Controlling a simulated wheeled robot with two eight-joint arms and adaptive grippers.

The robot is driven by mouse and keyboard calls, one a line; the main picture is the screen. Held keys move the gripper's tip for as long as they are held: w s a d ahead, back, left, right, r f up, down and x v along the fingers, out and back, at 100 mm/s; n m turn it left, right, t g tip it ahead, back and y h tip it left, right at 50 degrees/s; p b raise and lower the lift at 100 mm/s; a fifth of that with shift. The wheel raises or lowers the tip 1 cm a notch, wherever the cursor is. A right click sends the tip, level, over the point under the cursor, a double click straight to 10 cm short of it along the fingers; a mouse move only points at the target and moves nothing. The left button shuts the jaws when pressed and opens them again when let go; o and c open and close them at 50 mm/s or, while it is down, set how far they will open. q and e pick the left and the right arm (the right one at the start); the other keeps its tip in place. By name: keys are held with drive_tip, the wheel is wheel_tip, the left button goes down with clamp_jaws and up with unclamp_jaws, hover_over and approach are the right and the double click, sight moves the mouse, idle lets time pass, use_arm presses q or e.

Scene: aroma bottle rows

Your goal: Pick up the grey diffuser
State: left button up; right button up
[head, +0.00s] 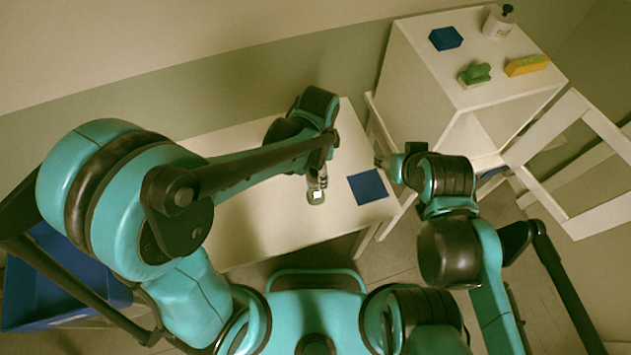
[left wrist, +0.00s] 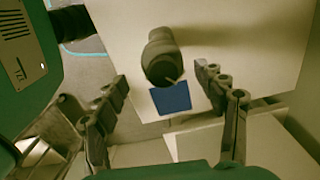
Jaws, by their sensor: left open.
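A dark grey, rounded bottle, which looks like the grey diffuser (left wrist: 162,60), stands on the white table in the left wrist view. It is ahead of and between the spread fingers of my left gripper (left wrist: 165,92), with no visible contact. In the head view my left gripper (head: 317,180) points down over the table; a small pale patch shows at its tip, and the arm and gripper mostly hide the diffuser. My left gripper is open and empty. My right gripper (head: 390,162) is beside the table's right edge, its fingers too small to read.
A blue square mat (head: 367,186) lies on the white table (head: 265,225), right of the left gripper. A taller white cabinet (head: 440,60) at the back right bears a blue box, green and yellow items and a white bottle. A blue bin (head: 60,285) stands lower left.

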sight(316, 180)
use_arm(q)
drive_tip(key=f, duration=0.2)
drive_tip(key=f+b, duration=0.1)
drive_tip(key=f, duration=0.2)
drive_tip(key=f+b, duration=0.1)
drive_tip(key=f, duration=0.1)
drive_tip(key=shift+w+a+f, duration=0.15)
drive_tip(key=shift+w+a, duration=0.05)
drive_tip(key=shift+a, duration=0.05)
drive_tip(key=c, duration=1.4)
